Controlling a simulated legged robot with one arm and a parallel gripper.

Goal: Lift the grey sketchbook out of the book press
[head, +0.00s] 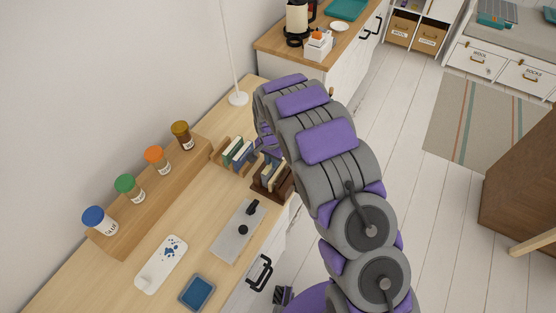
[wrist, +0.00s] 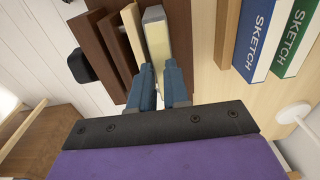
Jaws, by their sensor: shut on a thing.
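The grey sketchbook (wrist: 157,40) shows in the wrist view as a thick block with a pale, yellowish edge. My gripper (wrist: 163,72) is shut on it, with one blue-grey finger on each side. The book press (wrist: 108,48) has dark brown boards on both sides of the sketchbook, and a thin cream book (wrist: 134,32) stands just left of it. I cannot tell whether the sketchbook is raised. In the head view the press (head: 284,190) sits near the desk's front edge; my arm covers part of it and hides the fingertips.
A rack of blue and green sketchbooks (head: 238,152) stands just behind the press; in the wrist view a blue one (wrist: 255,38) is to the right. A lamp base (head: 238,98), a grey metal plate (head: 238,232) and a stepped shelf of jars (head: 150,185) are nearby on the desk.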

